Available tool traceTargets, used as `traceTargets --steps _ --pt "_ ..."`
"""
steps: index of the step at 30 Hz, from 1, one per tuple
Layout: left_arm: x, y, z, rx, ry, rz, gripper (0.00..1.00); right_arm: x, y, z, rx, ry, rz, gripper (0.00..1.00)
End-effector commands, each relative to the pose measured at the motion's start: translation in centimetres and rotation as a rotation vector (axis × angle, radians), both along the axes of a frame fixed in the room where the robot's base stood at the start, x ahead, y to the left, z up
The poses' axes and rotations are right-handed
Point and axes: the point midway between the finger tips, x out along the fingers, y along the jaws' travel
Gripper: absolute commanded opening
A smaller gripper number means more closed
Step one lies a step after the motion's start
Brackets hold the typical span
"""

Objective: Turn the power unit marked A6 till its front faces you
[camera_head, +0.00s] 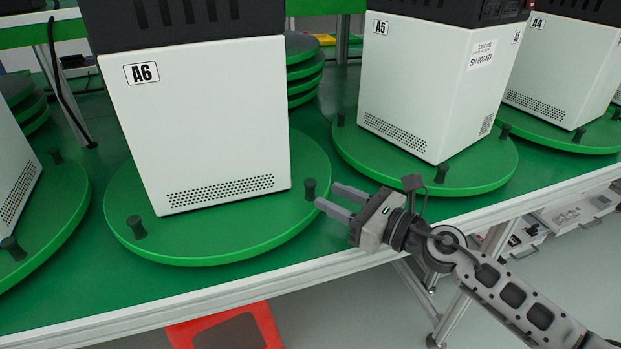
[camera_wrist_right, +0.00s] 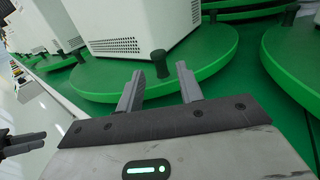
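The power unit marked A6 (camera_head: 205,125) is a white box with a dark upper part, cut off by the top edge in the head view. The side towards me bears the A6 label and a low perforated vent; I cannot tell whether it is the front. It stands on a round green turntable (camera_head: 200,256) with a dark peg at front left (camera_head: 136,228) and another at right (camera_head: 310,189). My right gripper (camera_head: 330,195) is open and empty, its fingertips close to the right peg, which the wrist view shows just beyond them (camera_wrist_right: 160,63). Grey fingers of my left gripper (camera_wrist_right: 22,144) show at the wrist view's left edge.
The A5 unit (camera_head: 405,85) stands on its own pegged turntable (camera_head: 430,180) to the right, close to my right gripper. Another unit stands at far left. Stacked green discs (camera_head: 303,70) lie behind A6. The table's pale front edge (camera_head: 330,266) runs below my gripper.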

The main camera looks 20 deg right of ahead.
Motion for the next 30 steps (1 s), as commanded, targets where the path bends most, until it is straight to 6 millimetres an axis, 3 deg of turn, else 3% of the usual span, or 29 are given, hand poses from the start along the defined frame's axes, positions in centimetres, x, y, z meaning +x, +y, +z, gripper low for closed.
traceTargets --steps 3,9,22,26,30 --pt "-0.2 -0.1 -0.2 -0.003 0.023 0.006 0.27 2.1 1.5 0.3 0.005 -0.001 0.0 0.37" --pt "0.2 -0.2 -0.1 -0.008 0.023 0.011 0.27 4.2 3.1 0.1 0.004 0.0 0.0 0.37" --pt "0.5 -0.2 0.1 -0.009 0.017 0.008 0.27 4.9 3.6 -0.1 0.002 0.002 0.001 0.37" --pt "0.4 -0.2 0.1 -0.008 0.019 0.007 0.27 4.9 3.6 -0.1 0.002 0.002 0.001 0.01" --pt "0.3 -0.2 -0.1 -0.007 0.021 0.006 0.27 4.9 3.5 -0.1 0.002 0.001 0.001 0.0"
